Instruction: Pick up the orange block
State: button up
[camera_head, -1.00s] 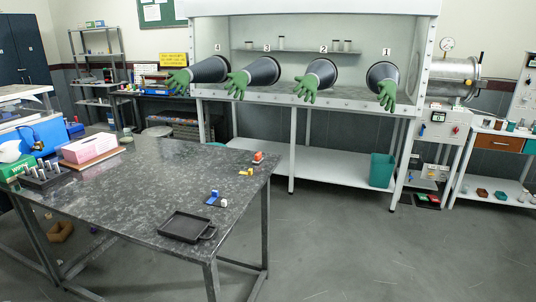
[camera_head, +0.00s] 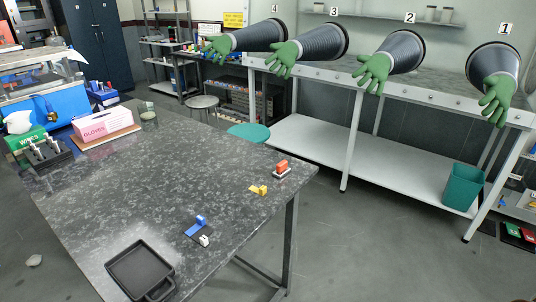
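The orange block (camera_head: 282,165) sits near the far right corner of the dark speckled table (camera_head: 170,185), on a small pale base. A yellow block (camera_head: 260,190) lies just in front of it and to its left. My gripper is not in view.
A black tray (camera_head: 118,262) is at the near edge. A pink glove box (camera_head: 104,123) and a dark rack (camera_head: 46,153) stand left. The table's middle is clear. A glovebox bench (camera_head: 330,160) stands behind.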

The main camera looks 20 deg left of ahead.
aim_at(283, 170)
jog(key=u, duration=0.7)
jog(key=i, duration=1.05)
jog(key=u, duration=1.5)
jog(key=i, duration=0.45)
jog(key=u, duration=0.25)
